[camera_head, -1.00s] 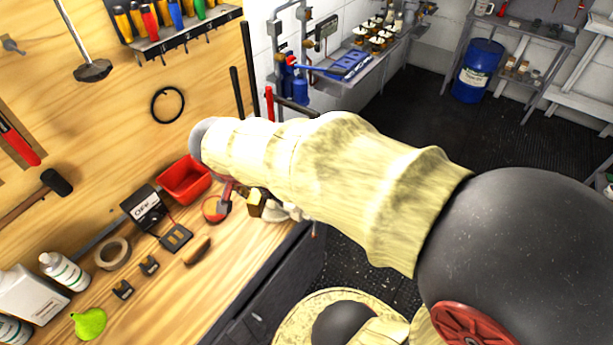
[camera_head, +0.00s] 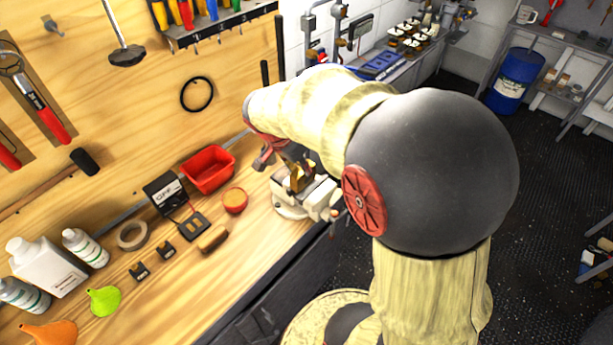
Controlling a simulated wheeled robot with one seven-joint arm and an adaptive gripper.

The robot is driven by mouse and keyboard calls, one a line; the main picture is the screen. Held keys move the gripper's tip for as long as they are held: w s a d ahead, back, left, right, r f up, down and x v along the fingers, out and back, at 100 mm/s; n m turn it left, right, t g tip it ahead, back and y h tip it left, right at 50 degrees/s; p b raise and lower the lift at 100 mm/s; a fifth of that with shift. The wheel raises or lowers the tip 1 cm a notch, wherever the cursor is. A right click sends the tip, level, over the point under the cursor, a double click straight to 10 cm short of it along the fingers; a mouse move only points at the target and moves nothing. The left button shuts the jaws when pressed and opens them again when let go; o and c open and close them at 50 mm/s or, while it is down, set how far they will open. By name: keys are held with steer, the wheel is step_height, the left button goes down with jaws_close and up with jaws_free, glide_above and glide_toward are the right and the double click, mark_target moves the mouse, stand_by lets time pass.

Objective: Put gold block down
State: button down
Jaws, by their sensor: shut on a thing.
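The gold block (camera_head: 299,178) is small and shows just above the white vise (camera_head: 296,208) on the bench. My gripper (camera_head: 292,168) is shut on the block and points down toward the vise. My arm hides part of the gripper and the back of the vise. I cannot tell whether the block touches the vise jaws.
A red bin (camera_head: 208,168), an orange-red round bowl (camera_head: 234,200), a black switch box (camera_head: 166,193) and a tape roll (camera_head: 132,235) lie on the wooden bench (camera_head: 190,285) to the left. Bottles and funnels stand farther left.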

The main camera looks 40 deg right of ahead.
steer(key=shift+w+d+b+x, duration=0.1)
steer(key=shift+w+b+x, duration=0.2)
steer(key=shift+x, duration=1.4)
steer(key=shift+w+d+b+x, duration=0.1)
steer(key=shift+w+x, duration=0.3)
steer(key=shift+x, duration=1.25)
steer(key=shift+w+d+b+x, duration=0.15)
steer(key=shift+w+x, duration=0.25)
steer(key=shift+x, duration=1.3)
steer(key=shift+a, duration=0.1)
steer(key=c, duration=1.5)
jaws_free()
steer(key=shift+c, duration=0.2)
steer(key=shift+r, duration=0.15)
steer(key=p+v, duration=0.1)
steer(key=v, duration=1.1)
steer(key=s+a+r+n+t+y, duration=0.2)
steer(key=s+a+r+n, duration=0.3)
steer(key=a, duration=0.6)
steer(key=s+a+r+n+t+y, duration=0.2)
steer(key=s+a+r+n, duration=0.3)
steer(key=s+a+n, duration=0.4)
steer(key=a+n+t, duration=0.1)
steer(key=a+n, duration=0.1)
steer(key=n, duration=0.1)
steer(key=shift+a+y, duration=0.2)
steer(key=shift+y, duration=0.1)
